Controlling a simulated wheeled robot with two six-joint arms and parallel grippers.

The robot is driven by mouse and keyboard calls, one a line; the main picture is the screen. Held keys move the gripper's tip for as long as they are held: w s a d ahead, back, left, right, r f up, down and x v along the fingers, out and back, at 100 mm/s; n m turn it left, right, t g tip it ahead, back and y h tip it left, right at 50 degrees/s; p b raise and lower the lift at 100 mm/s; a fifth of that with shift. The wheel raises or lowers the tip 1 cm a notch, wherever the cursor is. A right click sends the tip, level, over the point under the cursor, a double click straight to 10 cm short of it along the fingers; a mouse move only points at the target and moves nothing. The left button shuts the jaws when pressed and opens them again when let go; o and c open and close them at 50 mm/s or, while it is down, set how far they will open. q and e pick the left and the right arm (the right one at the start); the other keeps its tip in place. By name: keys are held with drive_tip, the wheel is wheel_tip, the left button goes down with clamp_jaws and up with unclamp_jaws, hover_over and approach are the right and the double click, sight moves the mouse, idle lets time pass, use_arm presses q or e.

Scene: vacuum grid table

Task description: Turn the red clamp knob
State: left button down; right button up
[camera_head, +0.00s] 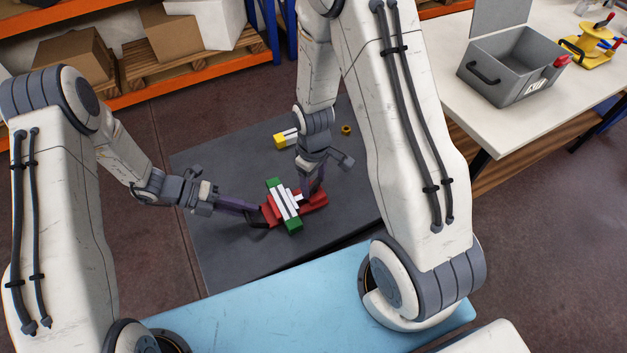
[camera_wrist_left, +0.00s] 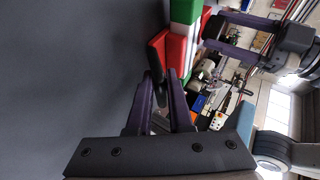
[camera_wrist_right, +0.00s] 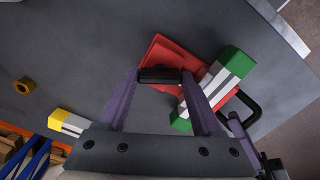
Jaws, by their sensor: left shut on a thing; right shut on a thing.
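A red piece (camera_head: 317,201) with a green-and-white striped bar (camera_head: 284,204) across it lies on the dark grid table. In the right wrist view the red piece (camera_wrist_right: 165,52) has a black handle (camera_wrist_right: 162,76) on one side and another (camera_wrist_right: 246,108) on the far side. My left gripper (camera_head: 257,209) is shut on the far-side handle; it also shows in the left wrist view (camera_wrist_left: 165,82). My right gripper (camera_head: 312,193) is shut on the other handle; it also shows in the right wrist view (camera_wrist_right: 160,78). I cannot make out a separate red clamp knob.
On the dark table (camera_head: 220,245) are a yellow-and-white block (camera_head: 281,140) and a brass ring (camera_head: 346,129). A white bench (camera_head: 455,105) at the right carries a grey open box (camera_head: 515,75) and a yellow device (camera_head: 590,47). The table's left part is clear.

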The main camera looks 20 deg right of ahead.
sight(314, 184)
idle(0.6)
drive_tip(key=o, duration=1.4)
drive_tip(key=shift+c, duration=0.2)
wheel_tip(314, 184, up, 12)
